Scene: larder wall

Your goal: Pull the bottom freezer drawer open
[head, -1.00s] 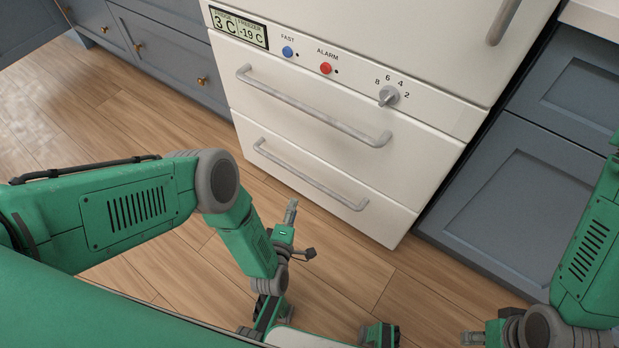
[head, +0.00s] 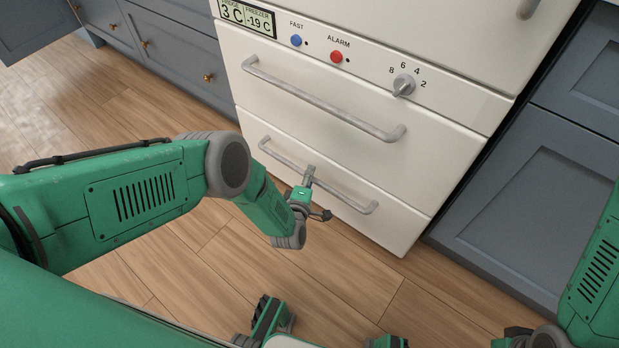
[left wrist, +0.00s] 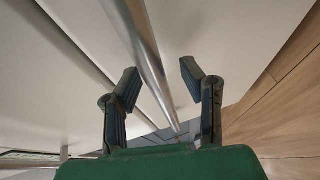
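The bottom freezer drawer (head: 400,197) is white and shut, flush with the front above it. Its grey bar handle (head: 345,197) runs slantwise across it. My left gripper (head: 308,174) is at the middle of this handle. In the left wrist view, its two dark fingers (left wrist: 160,79) are open and apart. A grey bar (left wrist: 147,55) runs through the gap between them in the picture, with neither finger clearly touching it. How deep the bar sits between the fingers is hard to tell. My right gripper (head: 502,342) is barely in view at the bottom edge, and its fingers cannot be made out.
The upper drawer's handle (head: 320,108) is just above. A control panel has a blue button (head: 296,40), a red button (head: 336,57) and a knob (head: 403,85). Grey-blue cabinets (head: 520,205) stand on both sides. The wooden floor (head: 350,275) before the drawer is clear.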

